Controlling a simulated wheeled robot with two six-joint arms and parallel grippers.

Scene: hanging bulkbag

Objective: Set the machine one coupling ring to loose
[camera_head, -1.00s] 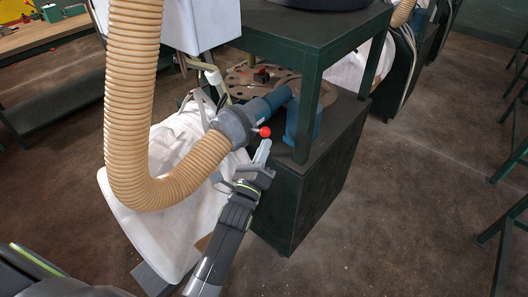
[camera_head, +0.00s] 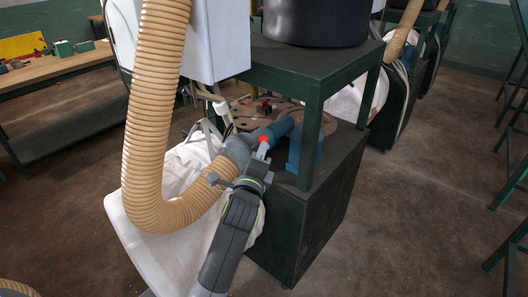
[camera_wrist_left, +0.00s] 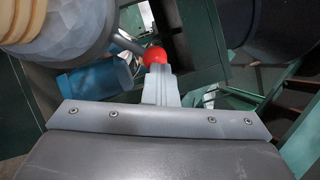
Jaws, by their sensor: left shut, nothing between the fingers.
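The coupling ring (camera_head: 236,150) is a grey collar joining the tan ribbed hose (camera_head: 155,120) to a blue pipe (camera_head: 278,129). It also shows in the left wrist view (camera_wrist_left: 75,30). Its lever ends in a red ball (camera_head: 263,141), seen in the left wrist view (camera_wrist_left: 154,56) at the end of a grey rod. My left gripper (camera_head: 262,153) is shut and empty. Its fingertips are right at the red ball and overlap it in the left wrist view (camera_wrist_left: 157,72); I cannot tell whether they touch. My right gripper is not in view.
A dark green machine frame (camera_head: 305,195) stands right of the coupling, with a black drum (camera_head: 315,22) on top. A workbench (camera_head: 55,68) is at the far left.

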